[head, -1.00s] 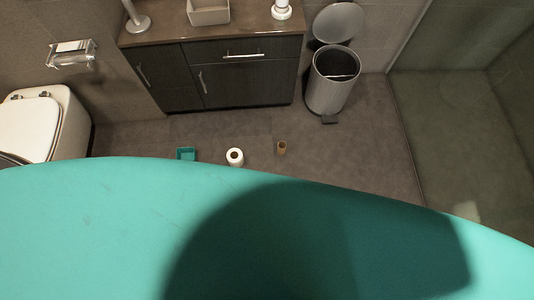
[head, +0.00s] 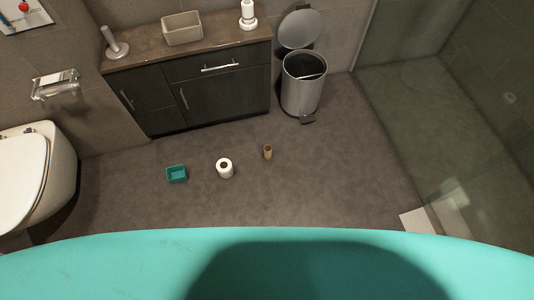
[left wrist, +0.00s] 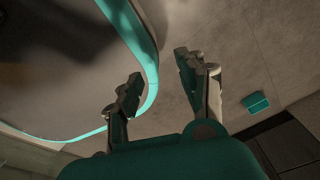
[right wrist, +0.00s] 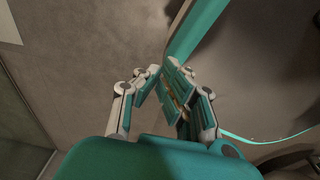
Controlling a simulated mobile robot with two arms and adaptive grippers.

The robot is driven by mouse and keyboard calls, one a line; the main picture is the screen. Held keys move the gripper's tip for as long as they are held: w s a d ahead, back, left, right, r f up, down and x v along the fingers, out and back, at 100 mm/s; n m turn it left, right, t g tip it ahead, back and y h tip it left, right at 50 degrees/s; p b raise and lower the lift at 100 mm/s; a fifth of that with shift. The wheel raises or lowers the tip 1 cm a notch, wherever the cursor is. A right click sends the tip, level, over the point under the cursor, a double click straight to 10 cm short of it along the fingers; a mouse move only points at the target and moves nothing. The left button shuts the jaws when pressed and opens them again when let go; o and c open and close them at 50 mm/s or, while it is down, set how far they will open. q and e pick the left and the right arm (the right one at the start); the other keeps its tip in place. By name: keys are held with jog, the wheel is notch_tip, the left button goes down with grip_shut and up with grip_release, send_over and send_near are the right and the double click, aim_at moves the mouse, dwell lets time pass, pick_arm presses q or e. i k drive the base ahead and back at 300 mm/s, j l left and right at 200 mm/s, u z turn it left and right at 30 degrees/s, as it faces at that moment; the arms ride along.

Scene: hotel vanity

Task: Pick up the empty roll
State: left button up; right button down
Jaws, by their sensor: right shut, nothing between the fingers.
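The empty roll (head: 267,152), a small brown cardboard tube, stands upright on the floor in the head view, right of a white toilet paper roll (head: 224,168). Neither gripper shows in the head view. My left gripper (left wrist: 160,82) is open in the left wrist view, with bare floor beyond its fingers. My right gripper (right wrist: 163,82) is shut and empty in the right wrist view. I cannot make out the empty roll for certain in either wrist view.
A teal box (head: 176,173) sits on the floor left of the paper roll; it also shows in the left wrist view (left wrist: 256,103). A dark vanity cabinet (head: 218,98) and a metal bin (head: 300,95) stand behind. A toilet (head: 38,175) is at left, glass at right.

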aim_at(267, 149)
jog(key=i+l+u, duration=0.25)
jog(key=i+l, duration=0.15)
jog(key=l, duration=0.25)
jog(key=i+l+u, duration=0.1)
jog(key=l, duration=0.25)
jog(key=i+l+u, duration=0.1)
jog(key=i+l, duration=0.2)
jog(key=i+l+u, duration=0.1)
jog(key=l, duration=0.35)
jog(key=i, duration=0.05)
